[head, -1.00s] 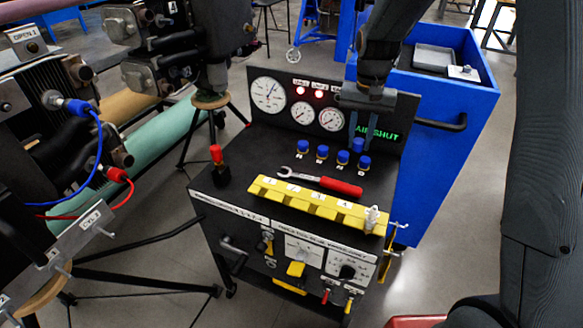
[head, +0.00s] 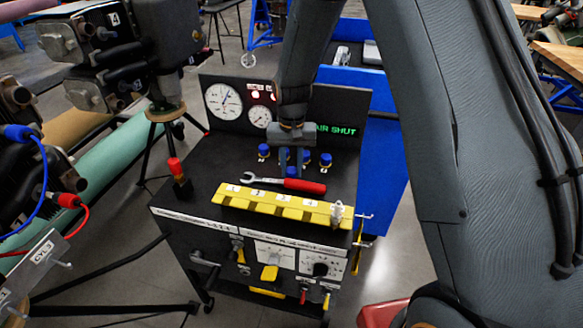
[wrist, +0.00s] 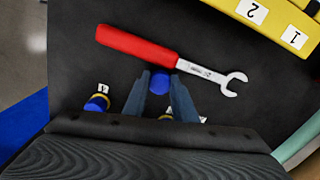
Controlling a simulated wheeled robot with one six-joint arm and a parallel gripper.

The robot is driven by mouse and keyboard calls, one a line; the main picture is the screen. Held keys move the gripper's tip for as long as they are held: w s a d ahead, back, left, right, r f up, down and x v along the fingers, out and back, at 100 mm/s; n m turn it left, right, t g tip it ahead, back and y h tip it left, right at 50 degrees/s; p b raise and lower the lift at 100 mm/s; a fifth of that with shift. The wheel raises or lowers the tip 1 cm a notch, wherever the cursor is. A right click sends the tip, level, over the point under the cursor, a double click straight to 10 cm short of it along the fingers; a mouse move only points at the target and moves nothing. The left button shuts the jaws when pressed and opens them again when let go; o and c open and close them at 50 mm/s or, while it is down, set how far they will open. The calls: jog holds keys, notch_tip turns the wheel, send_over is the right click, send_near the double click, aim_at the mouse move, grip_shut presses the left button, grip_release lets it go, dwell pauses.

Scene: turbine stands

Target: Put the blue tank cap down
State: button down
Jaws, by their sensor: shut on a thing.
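A blue tank cap (wrist: 159,83) sits between the two fingers of my gripper (wrist: 160,86), which is shut on it. In the head view my gripper (head: 293,170) points down over the black bench top, just behind the wrench, with the held cap (head: 291,171) showing low between the fingers. I cannot tell whether the cap touches the bench top. Other blue caps with yellowish bases stand in a row there, one to the left (head: 264,150) and one to the right (head: 325,160). Others are partly hidden by my gripper.
A red-handled wrench (head: 290,183) lies close in front of the held cap. A yellow numbered rack (head: 270,202) runs along the front of the bench top. The gauge panel (head: 212,118) rises behind. A red-topped fitting (head: 177,172) stands at the left.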

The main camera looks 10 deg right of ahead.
jog(key=shift+f, duration=0.25)
jog(key=shift+f, duration=0.15)
jog(key=c, duration=1.5)
grip_release()
jog(key=shift+o, duration=0.2)
